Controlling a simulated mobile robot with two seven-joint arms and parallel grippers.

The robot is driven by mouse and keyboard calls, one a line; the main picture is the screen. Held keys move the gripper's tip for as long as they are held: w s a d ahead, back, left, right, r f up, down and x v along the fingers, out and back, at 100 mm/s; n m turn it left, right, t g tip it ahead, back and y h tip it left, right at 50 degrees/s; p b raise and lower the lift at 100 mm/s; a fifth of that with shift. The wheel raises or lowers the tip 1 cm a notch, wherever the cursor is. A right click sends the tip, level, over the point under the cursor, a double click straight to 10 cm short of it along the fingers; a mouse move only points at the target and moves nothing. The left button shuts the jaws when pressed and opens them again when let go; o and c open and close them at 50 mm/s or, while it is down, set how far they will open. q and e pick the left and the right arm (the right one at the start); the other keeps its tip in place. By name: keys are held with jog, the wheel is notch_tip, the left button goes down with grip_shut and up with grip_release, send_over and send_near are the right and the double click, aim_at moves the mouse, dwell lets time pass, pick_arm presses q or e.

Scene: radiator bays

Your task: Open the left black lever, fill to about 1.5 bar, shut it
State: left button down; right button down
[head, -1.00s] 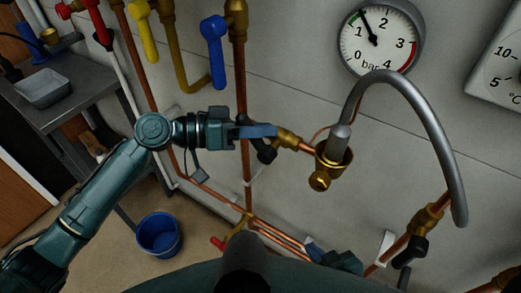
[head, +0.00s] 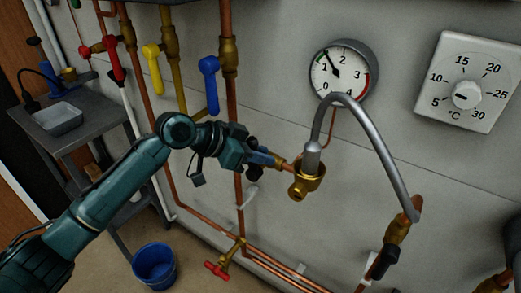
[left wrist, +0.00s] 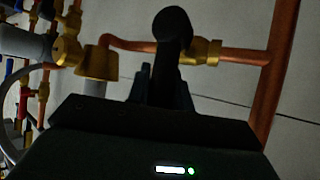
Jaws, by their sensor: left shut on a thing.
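The left black lever (head: 254,173) sits on the copper branch left of the brass filling fitting (head: 307,181). My left gripper (head: 268,160) is shut on it and hides most of it in the head view. In the left wrist view the lever's dark rounded end (left wrist: 172,28) rises between the fingers, in front of the brass valve body (left wrist: 203,51). I cannot tell its exact angle to the pipe. The pressure gauge (head: 343,70) reads between 1 and 2 bar, roughly 1.5. My right gripper is not in view.
A grey hose (head: 374,133) arches from the filling fitting to the right valve with its black lever (head: 384,262). A thermostat dial (head: 467,95) is at the right. Blue (head: 209,84) and yellow (head: 153,68) levers hang upper left. A blue bucket (head: 154,266) stands on the floor.

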pick_arm(q)
jog(key=shift+s+d+y, duration=0.1)
jog(key=shift+y, duration=0.2)
jog(key=c, duration=1.5)
grip_release()
jog(key=shift+c, duration=0.2)
jog(key=b+v, duration=0.1)
jog(key=v, duration=1.2)
jog(key=shift+f, duration=0.1)
